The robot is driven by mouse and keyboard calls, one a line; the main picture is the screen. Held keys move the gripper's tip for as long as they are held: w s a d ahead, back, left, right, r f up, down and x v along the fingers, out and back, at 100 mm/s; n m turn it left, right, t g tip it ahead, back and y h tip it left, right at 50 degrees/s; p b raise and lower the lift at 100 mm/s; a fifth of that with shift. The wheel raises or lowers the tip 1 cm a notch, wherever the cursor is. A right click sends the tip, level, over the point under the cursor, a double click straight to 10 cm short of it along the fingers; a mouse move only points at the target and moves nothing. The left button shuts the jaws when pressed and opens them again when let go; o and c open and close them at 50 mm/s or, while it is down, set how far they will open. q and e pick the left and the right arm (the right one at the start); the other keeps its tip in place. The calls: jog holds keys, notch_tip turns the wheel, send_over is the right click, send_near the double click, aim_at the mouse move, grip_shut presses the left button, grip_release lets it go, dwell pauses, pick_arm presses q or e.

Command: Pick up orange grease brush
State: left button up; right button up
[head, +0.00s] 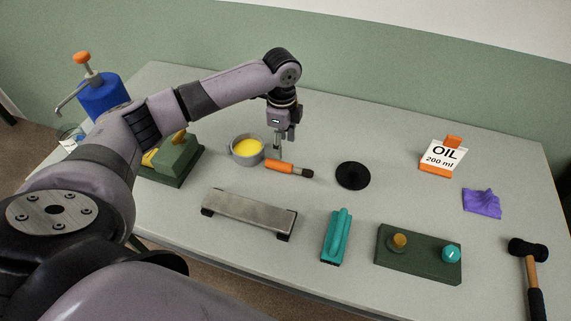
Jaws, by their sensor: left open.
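The orange grease brush (287,168) lies on the table with its dark tip to the right. My left gripper (284,146) points down just behind and above the brush's handle. It is open and holds nothing. I cannot tell whether its fingertips touch the brush. My right gripper is not in view.
A black disc (352,175) lies right of the brush. A metal bar (249,212), a teal-handled tool (338,235) and a green block with knobs (415,262) lie in front. An oil sign (441,157), purple cloth (482,203) and mallet (528,250) are at right.

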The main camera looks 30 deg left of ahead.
aim_at(283, 164)
pick_arm(q)
notch_tip(283, 164, down, 3)
jog(key=shift+f, duration=0.1)
jog(key=shift+f+p, duration=0.1)
jog(key=shift+p, duration=0.2)
notch_tip(283, 164, down, 4)
jog(key=shift+s+d+f+p, duration=0.15)
jog(key=shift+f+p, duration=0.1)
jog(key=shift+p, duration=0.6)
jog(key=shift+f, duration=0.25)
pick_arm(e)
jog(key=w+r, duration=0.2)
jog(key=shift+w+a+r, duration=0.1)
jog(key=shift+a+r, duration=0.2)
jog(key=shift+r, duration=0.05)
pick_arm(q)
jog(key=shift+c, duration=0.4)
jog(key=c, duration=0.4)
grip_shut()
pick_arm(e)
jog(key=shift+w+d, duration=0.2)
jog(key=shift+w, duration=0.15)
